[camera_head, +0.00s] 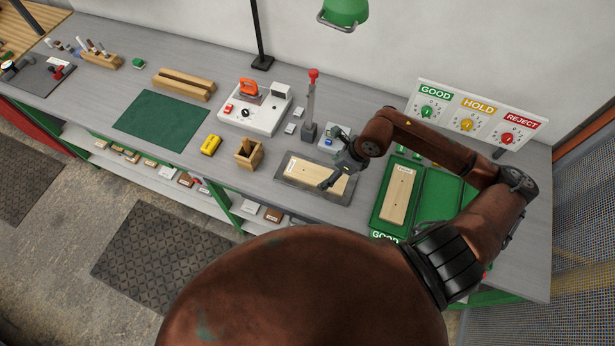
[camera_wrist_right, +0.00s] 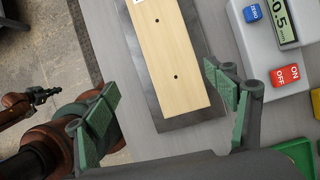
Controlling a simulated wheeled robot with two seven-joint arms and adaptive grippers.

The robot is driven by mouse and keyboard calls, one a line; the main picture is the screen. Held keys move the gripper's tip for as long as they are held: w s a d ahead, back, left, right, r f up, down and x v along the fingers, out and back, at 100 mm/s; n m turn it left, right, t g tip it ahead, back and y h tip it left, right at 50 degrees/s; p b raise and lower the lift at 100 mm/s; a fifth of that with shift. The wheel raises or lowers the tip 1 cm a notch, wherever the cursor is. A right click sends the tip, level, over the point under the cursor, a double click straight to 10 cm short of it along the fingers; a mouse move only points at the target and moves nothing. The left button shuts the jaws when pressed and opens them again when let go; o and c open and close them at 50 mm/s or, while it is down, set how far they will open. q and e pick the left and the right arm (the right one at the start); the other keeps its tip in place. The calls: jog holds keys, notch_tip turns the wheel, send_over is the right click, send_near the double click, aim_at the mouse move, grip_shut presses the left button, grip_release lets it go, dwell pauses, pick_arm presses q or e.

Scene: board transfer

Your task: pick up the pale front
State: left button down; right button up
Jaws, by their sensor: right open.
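A pale wooden front (camera_head: 318,173) with a white label and dark holes lies on a dark grey plate (camera_head: 287,182) on the bench. My right gripper (camera_head: 329,178) is above the right part of the front. In its wrist view the gripper (camera_wrist_right: 165,98) has its green-padded fingers wide apart with nothing between them. A second pale board (camera_head: 397,195) lies in the green GOOD tray (camera_head: 380,216). A dark gripper-like tip (camera_wrist_right: 40,96) on a brown arm shows small at the left; its jaws are unclear.
A gauge (camera_wrist_right: 283,35) with a display and buttons stands right of the plate. A wooden box (camera_head: 249,154) and yellow block (camera_head: 211,145) stand left. The green mat (camera_head: 160,120) is clear.

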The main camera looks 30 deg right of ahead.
aim_at(317, 175)
jog(key=shift+w+d+n, duration=0.35)
jog(key=shift+w+n, duration=0.05)
jog(key=shift+w+f, duration=0.1)
jog(key=shift+w, duration=0.05)
jog(key=shift+w+p+x, duration=0.2)
jog(key=shift+p+x, duration=0.2)
jog(key=shift+x, duration=1.4)
jog(key=shift+w+p+x, duration=0.15)
jog(key=shift+p+x, duration=0.25)
jog(key=shift+x, duration=1.4)
jog(key=shift+a, duration=0.1)
jog(key=shift+c, duration=0.4)
jog(key=c, duration=1.4)
jog(key=shift+r, duration=0.2)
jog(key=shift+r, duration=0.1)
